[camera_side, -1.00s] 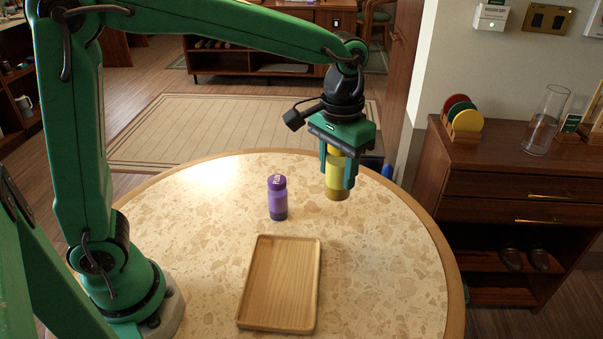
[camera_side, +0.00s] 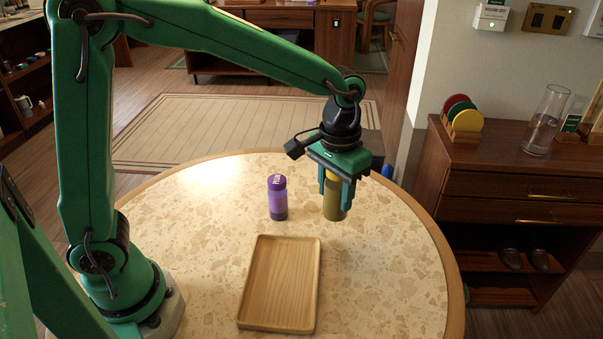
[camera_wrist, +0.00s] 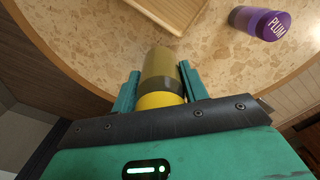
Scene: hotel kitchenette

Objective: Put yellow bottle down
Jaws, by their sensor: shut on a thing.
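The yellow bottle (camera_side: 335,200) is upright between the fingers of my gripper (camera_side: 337,195), over the far right part of the round table (camera_side: 390,270). Its lower part looks olive and its upper part is mostly hidden by the fingers. Its base is at or very near the tabletop; I cannot tell whether it touches. In the wrist view the bottle (camera_wrist: 162,72) with its yellow top lies between the two green fingers of my gripper (camera_wrist: 157,85), which is shut on it.
A purple bottle (camera_side: 278,198), marked PLUM in the wrist view (camera_wrist: 262,22), stands left of my gripper. A wooden tray (camera_side: 281,325) lies nearer the camera. The right of the table is clear. A wooden cabinet (camera_side: 510,185) stands beyond the right edge.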

